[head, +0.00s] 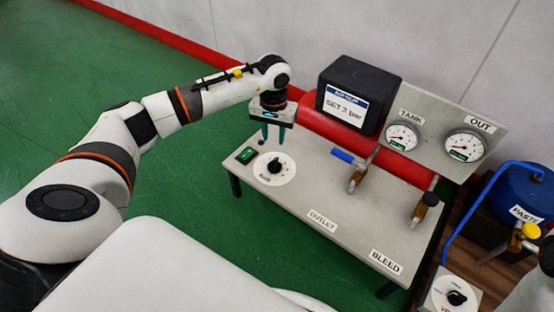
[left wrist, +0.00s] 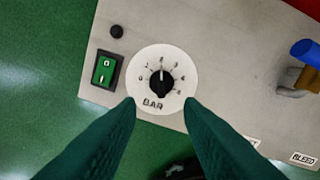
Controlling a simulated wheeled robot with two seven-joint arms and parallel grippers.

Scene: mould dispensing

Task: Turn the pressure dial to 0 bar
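The pressure dial is a black knob (left wrist: 162,83) on a round white BAR scale (left wrist: 184,64). In the head view the knob (head: 275,166) sits at the left end of the grey bench. In the left wrist view its white pointer mark points about straight up, near the middle of the scale; the small numbers are hard to read. My left gripper (head: 273,139) is above the dial, fingers pointing down. Its two green fingers (left wrist: 159,103) are apart, with nothing between them, and appear clear of the knob. My right gripper is not in view.
A green-lit switch (head: 246,155) lies left of the dial. A blue-handled valve (head: 343,156) and the bleed valve (head: 430,199) stand to the right. TANK (head: 402,136) and OUT (head: 465,146) gauges and a black box reading "SET 2 bar" (head: 345,103) are behind.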

